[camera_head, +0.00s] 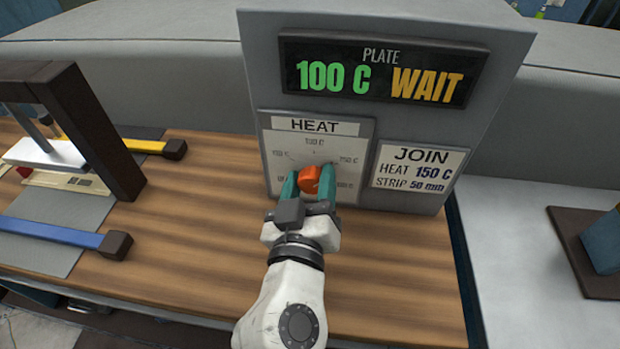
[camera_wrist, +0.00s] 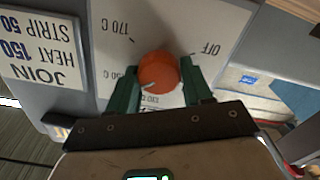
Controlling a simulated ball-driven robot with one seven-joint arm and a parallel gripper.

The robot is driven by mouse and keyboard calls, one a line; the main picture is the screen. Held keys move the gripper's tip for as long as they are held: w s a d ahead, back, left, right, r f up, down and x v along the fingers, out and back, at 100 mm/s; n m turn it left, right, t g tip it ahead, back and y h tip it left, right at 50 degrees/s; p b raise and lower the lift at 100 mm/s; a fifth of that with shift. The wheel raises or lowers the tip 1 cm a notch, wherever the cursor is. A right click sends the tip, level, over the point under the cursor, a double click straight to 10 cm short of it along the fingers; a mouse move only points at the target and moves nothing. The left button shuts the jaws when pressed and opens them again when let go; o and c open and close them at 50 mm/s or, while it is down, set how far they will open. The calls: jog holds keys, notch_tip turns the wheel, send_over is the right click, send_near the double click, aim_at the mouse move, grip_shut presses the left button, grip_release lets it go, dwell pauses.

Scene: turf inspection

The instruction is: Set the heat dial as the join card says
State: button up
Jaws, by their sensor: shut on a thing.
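The orange heat dial (camera_head: 310,178) sits on a white scale plate (camera_head: 285,141) on the front of a grey unit. My gripper (camera_head: 309,184) is shut on the dial, with one green finger on each side. In the upside-down wrist view, the dial (camera_wrist: 160,68) shows a white pointer mark at its lower left, seemingly between the 130 C and 150 C labels; its exact setting is unclear. Other scale labels include 170 C and OFF. The join card (camera_head: 420,170) reads HEAT 150 C, STRIP 50 mm. The plate display (camera_head: 378,75) reads 100 C in green and WAIT in yellow.
The unit stands on a striped wooden bench (camera_head: 200,225). At left are a dark frame (camera_head: 100,130), a blue-handled bar (camera_head: 60,236) and a yellow-handled bar (camera_head: 145,146). A pale surface at right bears a brown block base (camera_head: 575,245).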

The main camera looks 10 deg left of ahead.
jog(key=shift+f+b, duration=0.1)
jog(key=shift+b, duration=0.35)
jog(key=shift+d+f+m+b, duration=0.15)
jog(key=shift+m+b, duration=0.45)
jog(key=shift+b, duration=0.35)
jog(key=shift+r+m+b, duration=0.25)
jog(key=shift+m+b, duration=0.25)
jog(key=shift+b, duration=0.2)
jog(key=o, duration=1)
jog(key=shift+s, duration=0.1)
jog(key=s, duration=1)
jog(key=shift+s+a+r+b, duration=0.1)
jog(key=shift+s+a+b, duration=0.15)
jog(key=shift+s+b, duration=0.05)
